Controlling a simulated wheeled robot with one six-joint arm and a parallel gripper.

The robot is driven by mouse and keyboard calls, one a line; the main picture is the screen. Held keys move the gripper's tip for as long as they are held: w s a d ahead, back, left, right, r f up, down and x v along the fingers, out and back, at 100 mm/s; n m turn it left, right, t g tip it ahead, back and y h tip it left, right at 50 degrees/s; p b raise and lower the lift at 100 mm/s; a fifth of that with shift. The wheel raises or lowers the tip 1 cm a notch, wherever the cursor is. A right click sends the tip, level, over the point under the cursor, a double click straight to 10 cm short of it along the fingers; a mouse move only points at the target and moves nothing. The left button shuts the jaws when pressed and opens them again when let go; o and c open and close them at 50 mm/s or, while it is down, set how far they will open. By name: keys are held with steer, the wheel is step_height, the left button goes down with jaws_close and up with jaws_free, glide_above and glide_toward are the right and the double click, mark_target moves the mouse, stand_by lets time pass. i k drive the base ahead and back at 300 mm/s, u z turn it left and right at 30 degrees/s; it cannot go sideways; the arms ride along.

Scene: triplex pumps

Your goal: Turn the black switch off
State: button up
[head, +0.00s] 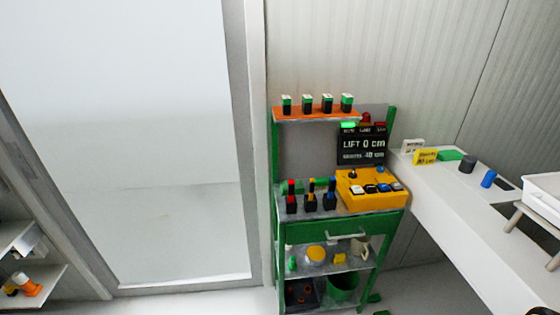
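A yellow control box (364,203) sits on the top right of a green workbench (330,234). Small controls in black, white, blue and red stand on its upper face. A dark upright knob or lever (352,174) is at the back left of the box, and a dark round control (370,189) is near its middle. I cannot tell which of these is the black switch, nor its position, at this size. My gripper is not in view.
A black display board (362,149) reading "LIFT 0 cm" stands behind the box. Several dark blocks with coloured tops stand left of the box. A white counter (440,194) with small items runs along the right.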

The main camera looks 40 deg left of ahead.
mark_target(352, 174)
steer(key=u, duration=1)
steer(key=i, duration=1.25)
steer(key=u, duration=0.65)
